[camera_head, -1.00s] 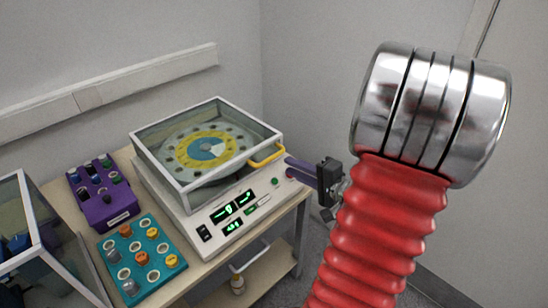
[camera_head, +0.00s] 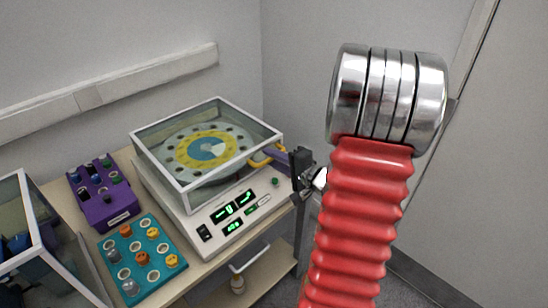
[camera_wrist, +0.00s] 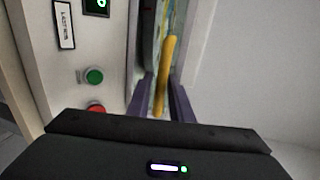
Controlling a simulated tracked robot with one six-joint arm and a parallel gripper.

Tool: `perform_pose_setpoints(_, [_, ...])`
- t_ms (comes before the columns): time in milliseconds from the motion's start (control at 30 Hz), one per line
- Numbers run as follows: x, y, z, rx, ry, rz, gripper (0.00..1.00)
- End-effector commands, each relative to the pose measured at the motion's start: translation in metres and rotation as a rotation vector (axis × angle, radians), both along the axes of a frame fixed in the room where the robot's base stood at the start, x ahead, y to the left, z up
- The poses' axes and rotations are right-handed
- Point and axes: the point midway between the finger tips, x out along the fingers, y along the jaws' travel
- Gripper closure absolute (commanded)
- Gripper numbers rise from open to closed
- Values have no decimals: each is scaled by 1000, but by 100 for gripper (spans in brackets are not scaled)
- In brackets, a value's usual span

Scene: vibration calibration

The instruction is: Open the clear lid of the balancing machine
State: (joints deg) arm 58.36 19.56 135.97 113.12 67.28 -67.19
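The balancing machine (camera_head: 205,218) stands on the bench, a pale box with green displays. Its clear lid (camera_head: 155,165) is down over a yellow and blue disc (camera_head: 207,147). A yellow handle (camera_head: 258,163) sticks out from the lid's right side. My gripper (camera_head: 270,154) is at this handle in the head view, with its purple fingers reaching in from the right. In the wrist view, my gripper (camera_wrist: 160,95) is open, with the yellow handle (camera_wrist: 166,65) between its fingers. The fingers look apart from the handle; contact is not clear.
A green button (camera_wrist: 93,76) and a red button (camera_wrist: 96,107) sit on the machine's panel beside my gripper. A purple block (camera_head: 103,195) and a teal tray (camera_head: 142,256) of weights lie left. A clear-sided case (camera_head: 40,245) stands further left. The wall is behind.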

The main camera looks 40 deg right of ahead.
Motion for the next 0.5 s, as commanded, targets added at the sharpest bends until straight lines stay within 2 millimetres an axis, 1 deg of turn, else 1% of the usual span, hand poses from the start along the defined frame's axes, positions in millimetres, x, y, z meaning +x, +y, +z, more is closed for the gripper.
perform_pose_setpoints(167, [0,0,0,0,0,0,81])
perform_pose_setpoints(433, [-1,0,0,0,1,-1,100])
perform_pose_setpoints(500, [-1,0,0,1,1,-1,100])
